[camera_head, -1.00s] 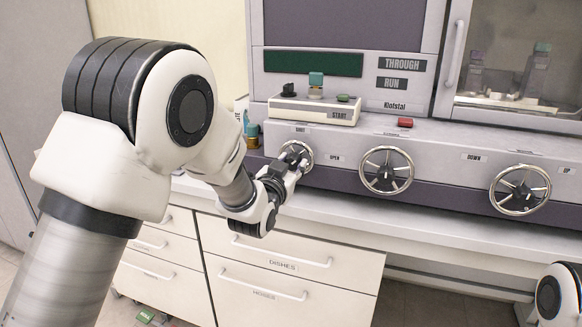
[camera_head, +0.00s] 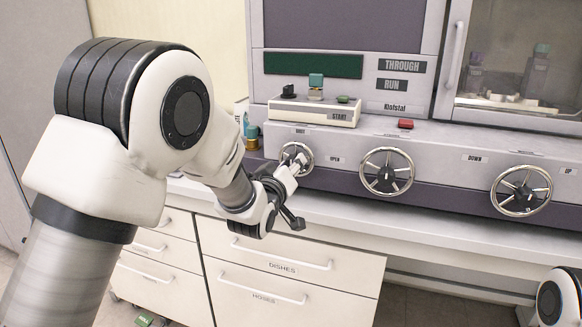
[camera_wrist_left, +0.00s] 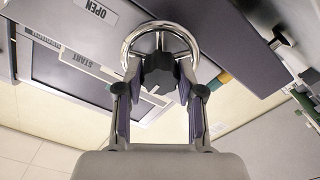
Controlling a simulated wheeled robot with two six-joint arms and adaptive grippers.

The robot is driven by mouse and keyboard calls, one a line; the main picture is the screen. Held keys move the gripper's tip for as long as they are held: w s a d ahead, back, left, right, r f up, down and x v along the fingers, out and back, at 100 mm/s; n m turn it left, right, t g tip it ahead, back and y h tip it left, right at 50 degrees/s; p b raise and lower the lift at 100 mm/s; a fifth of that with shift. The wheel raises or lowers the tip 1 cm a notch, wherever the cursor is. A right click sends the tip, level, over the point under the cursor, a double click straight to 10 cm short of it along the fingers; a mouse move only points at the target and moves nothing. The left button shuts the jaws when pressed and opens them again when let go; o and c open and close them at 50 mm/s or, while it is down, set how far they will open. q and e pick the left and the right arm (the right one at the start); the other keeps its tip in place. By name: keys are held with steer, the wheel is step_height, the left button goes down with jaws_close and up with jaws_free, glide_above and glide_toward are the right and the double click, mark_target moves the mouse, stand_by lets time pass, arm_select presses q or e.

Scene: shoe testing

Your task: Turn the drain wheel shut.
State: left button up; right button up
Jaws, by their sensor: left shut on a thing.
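The leftmost small chrome handwheel (camera_head: 311,152) sits on the front of the grey machine, left of an "OPEN" label (camera_head: 335,160). The small label above it is too blurred to read, so I take this as the drain wheel. My left gripper (camera_head: 293,163) is at this wheel and covers part of it. In the left wrist view the wheel's chrome rim (camera_wrist_left: 160,26) arches beyond the fingers. There my left gripper (camera_wrist_left: 158,82) is shut on the wheel around its dark middle. My right gripper is not in view.
Two larger handwheels (camera_head: 387,149) (camera_head: 546,189) stand to the right on the same panel. A box marked "START" (camera_head: 330,117) and a red button (camera_head: 405,124) sit above. A white counter edge (camera_head: 400,222) and drawers (camera_head: 270,262) lie below.

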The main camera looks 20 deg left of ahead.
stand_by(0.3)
arm_select(q)
steer(key=o, duration=1.1)
steer(key=shift+o, duration=0.2)
steer(key=s, duration=1.2)
steer(key=shift+a, duration=0.2)
